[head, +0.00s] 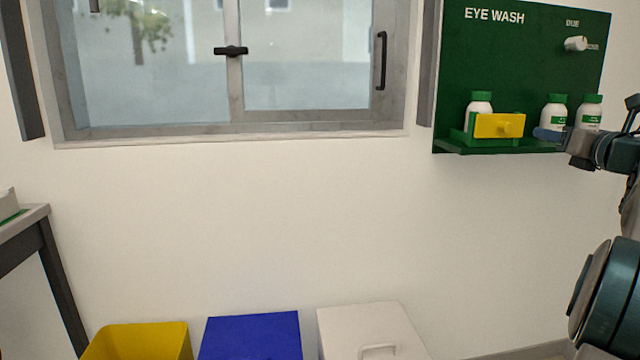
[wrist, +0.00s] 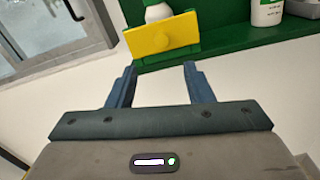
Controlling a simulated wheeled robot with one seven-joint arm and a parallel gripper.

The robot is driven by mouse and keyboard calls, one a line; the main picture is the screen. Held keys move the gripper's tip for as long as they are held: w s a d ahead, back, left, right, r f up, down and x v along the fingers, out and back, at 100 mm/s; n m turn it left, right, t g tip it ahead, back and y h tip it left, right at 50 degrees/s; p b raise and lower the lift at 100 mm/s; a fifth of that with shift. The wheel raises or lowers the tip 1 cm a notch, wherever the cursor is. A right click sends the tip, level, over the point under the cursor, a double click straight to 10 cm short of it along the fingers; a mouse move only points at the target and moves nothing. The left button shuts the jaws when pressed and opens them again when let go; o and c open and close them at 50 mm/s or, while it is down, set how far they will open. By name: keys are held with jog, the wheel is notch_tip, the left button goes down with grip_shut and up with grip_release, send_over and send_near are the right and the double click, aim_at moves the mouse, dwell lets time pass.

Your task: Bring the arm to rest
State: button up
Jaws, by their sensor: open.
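My gripper (wrist: 158,85) is open and empty in the wrist view, its two blue fingers spread apart. In the head view my gripper (head: 548,134) is at the right, in front of the green eye wash board (head: 520,70). The yellow block (head: 488,125) sits at the front of the board's shelf, left of my gripper, before a green-capped bottle (head: 480,103). My arm comes in from the right edge.
Two more green-capped bottles (head: 555,112) (head: 589,112) stand on the shelf by my gripper. A window (head: 235,125) fills the upper left. Below are a yellow bin (head: 140,342), a blue bin (head: 250,335) and a white bin (head: 365,325). A table edge (head: 35,215) is at left. The wall between is clear.

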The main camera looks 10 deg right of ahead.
jog(key=w+a+r+m+h+p, duration=0.2)
jog(key=a+r+m+h+p, duration=0.1)
jog(key=a+r+m+p, duration=0.4)
jog(key=w+a+r+m+h+p, duration=0.35)
jog(key=a+m, duration=0.25)
jog(key=m, duration=0.3)
jog(key=s+a+f+m+g+y+p, duration=0.1)
jog(key=s+a+f+m+g+p, duration=0.5)
jog(key=a, duration=0.3)
jog(key=s+a+f+m+g+y+p, duration=0.25)
jog(key=s+a+f+m+p, duration=0.35)
jog(key=a, duration=0.3)
jog(key=s+a+f+m+g+y+p, duration=0.1)
jog(key=s+a+f+m+g+p, duration=0.1)
jog(key=s+a, duration=0.4)
jog(key=s+a+f+m+g+y+p, duration=0.2)
jog(key=s+a+f+m+g, duration=0.2)
jog(key=s+a, duration=0.3)
jog(key=s+f+g, duration=0.1)
jog(key=s, duration=0.3)
jog(key=shift+f, duration=0.4)
jog(key=shift+w, duration=0.1)
jog(key=shift+d, duration=0.2)
